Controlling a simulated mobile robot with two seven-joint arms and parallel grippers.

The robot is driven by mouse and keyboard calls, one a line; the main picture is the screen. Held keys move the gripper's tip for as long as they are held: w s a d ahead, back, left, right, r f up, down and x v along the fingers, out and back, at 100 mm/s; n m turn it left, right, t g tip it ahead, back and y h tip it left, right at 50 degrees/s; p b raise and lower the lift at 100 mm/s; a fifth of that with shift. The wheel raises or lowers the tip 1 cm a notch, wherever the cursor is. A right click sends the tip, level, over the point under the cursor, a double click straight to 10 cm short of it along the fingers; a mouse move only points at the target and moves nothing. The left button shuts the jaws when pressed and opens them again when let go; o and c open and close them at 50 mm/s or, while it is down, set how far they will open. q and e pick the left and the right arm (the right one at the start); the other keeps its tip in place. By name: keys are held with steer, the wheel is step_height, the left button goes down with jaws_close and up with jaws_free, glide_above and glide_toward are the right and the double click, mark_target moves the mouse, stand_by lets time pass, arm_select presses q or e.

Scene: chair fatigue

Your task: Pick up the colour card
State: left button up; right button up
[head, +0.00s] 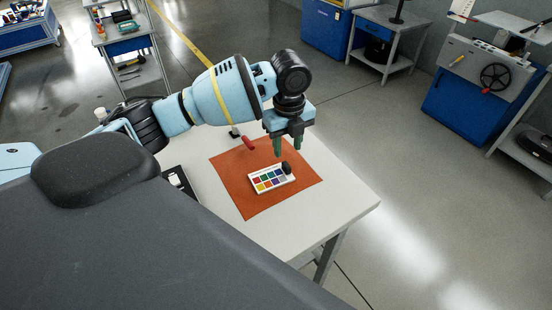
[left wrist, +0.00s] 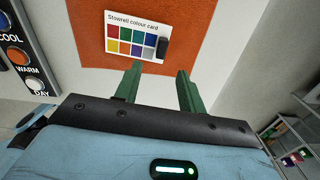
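The colour card (head: 271,179) is a white card with rows of coloured squares, lying on an orange mat (head: 239,201) on a white table (head: 347,200). In the left wrist view the card (left wrist: 119,45) reads "Stowrell colour card". A small black block (head: 287,168) stands on or against its right end; it also shows in the left wrist view (left wrist: 162,47). My left gripper (head: 288,150) is open and empty, its green fingers pointing down above the mat close to the card. In the left wrist view its fingers (left wrist: 160,72) are apart. My right gripper is not in view.
A red-handled object (head: 248,143) lies at the mat's back edge. A dark panel (head: 179,181) is at the table's left; the left wrist view shows its COOL, WARM and DAY buttons (left wrist: 20,57). The table's right front corner is clear.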

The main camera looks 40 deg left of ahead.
mark_target(286, 165)
arm_select(q)
steer(key=shift+w+a+r, duration=0.2)
steer(key=shift+w+a, duration=0.15)
steer(key=shift+s+d+f, duration=0.1)
steer(key=shift+s+f, duration=0.1)
steer(key=shift+f, duration=0.05)
steer(key=shift+w+f, duration=0.1)
steer(key=shift+f, duration=3.45)
jaws_close()
